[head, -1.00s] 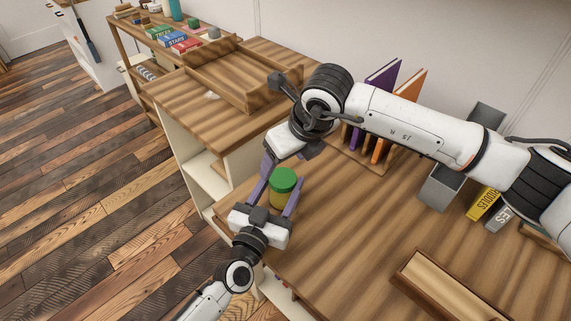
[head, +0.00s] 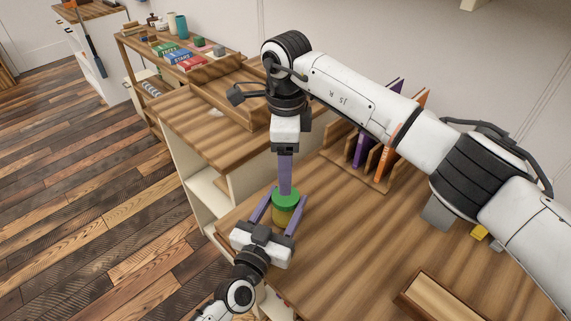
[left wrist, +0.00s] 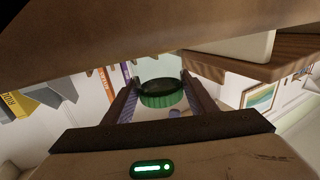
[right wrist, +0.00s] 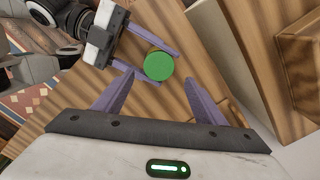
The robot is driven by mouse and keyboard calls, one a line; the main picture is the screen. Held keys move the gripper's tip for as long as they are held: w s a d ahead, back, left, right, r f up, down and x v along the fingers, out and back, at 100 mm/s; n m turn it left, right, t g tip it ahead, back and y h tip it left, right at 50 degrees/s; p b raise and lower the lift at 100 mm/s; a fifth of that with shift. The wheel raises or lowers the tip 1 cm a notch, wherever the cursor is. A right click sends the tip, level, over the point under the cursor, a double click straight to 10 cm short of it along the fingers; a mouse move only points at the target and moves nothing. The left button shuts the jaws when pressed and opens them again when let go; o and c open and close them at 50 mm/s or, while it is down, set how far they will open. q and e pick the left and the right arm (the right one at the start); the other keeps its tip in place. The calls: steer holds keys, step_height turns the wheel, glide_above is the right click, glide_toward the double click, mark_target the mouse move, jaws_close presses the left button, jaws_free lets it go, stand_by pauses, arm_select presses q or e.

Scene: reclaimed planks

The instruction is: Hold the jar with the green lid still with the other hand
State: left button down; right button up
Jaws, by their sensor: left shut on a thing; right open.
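My left gripper (head: 282,206) is shut around the jar, a finger on each side. The green lid also shows between the fingers in the left wrist view (left wrist: 162,99). My right gripper (head: 286,186) points down just above the lid. In the right wrist view its fingers (right wrist: 159,80) are apart with nothing between them, and the round lid (right wrist: 159,66) lies beyond the tips. I cannot tell whether they touch the lid.
A purple book (head: 362,148) and an orange one stand in a wooden rack (head: 345,168) behind. A wooden tray (head: 222,101) is on the counter at the back left. An open wooden box (head: 440,297) lies at the front right. The table's middle is clear.

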mark_target(286, 208)
stand_by(0.4)
steer(key=shift+f, duration=3.95)
steer(key=c, duration=1.1)
steer(key=m, duration=0.3)
steer(key=shift+m, duration=0.4)
steer(key=m, duration=0.6)
